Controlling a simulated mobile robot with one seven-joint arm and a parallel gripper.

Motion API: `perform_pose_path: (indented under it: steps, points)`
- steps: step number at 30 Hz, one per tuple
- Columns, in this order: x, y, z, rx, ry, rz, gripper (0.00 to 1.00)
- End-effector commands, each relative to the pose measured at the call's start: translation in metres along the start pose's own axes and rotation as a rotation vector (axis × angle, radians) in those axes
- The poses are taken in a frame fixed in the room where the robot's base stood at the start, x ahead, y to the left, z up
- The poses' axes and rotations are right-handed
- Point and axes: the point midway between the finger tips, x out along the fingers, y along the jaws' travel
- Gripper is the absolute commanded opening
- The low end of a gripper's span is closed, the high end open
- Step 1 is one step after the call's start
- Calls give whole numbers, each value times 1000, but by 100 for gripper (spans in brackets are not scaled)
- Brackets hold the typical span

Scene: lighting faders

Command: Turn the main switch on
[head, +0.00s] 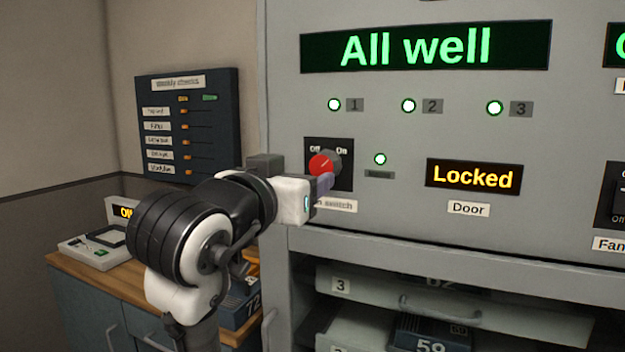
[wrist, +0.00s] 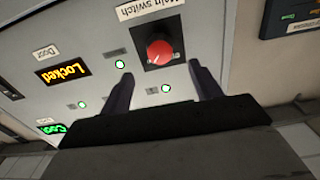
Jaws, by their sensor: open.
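The main switch is a round red knob (head: 323,164) on a black plate marked Off at left and On at right. A pale mark on its face seems to slant toward the upper right, the On side. In the wrist view the red knob (wrist: 159,52) shows whole, just beyond and between the fingertips. My gripper (head: 322,183) is open at the plate's lower right and hides part of the plate and its label. Both fingers show apart in the wrist view (wrist: 161,70), with nothing between them. I cannot tell whether a finger touches the knob.
A lit lamp (head: 380,159) sits right of the switch. The display (head: 416,47) reads "All well", and the door display (head: 474,177) reads "Locked". Lamps 1, 2 and 3 are lit. A dark fader panel (head: 188,128) hangs at left; drawers (head: 455,310) lie below.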

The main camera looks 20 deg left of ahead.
Motion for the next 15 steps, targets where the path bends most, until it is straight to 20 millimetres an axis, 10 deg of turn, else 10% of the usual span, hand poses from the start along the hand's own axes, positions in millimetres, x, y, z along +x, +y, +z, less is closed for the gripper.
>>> perform_pose_path:
  steps: [15]
  points:
    - [-53, 0, 0, 0, -1, 1, 63]
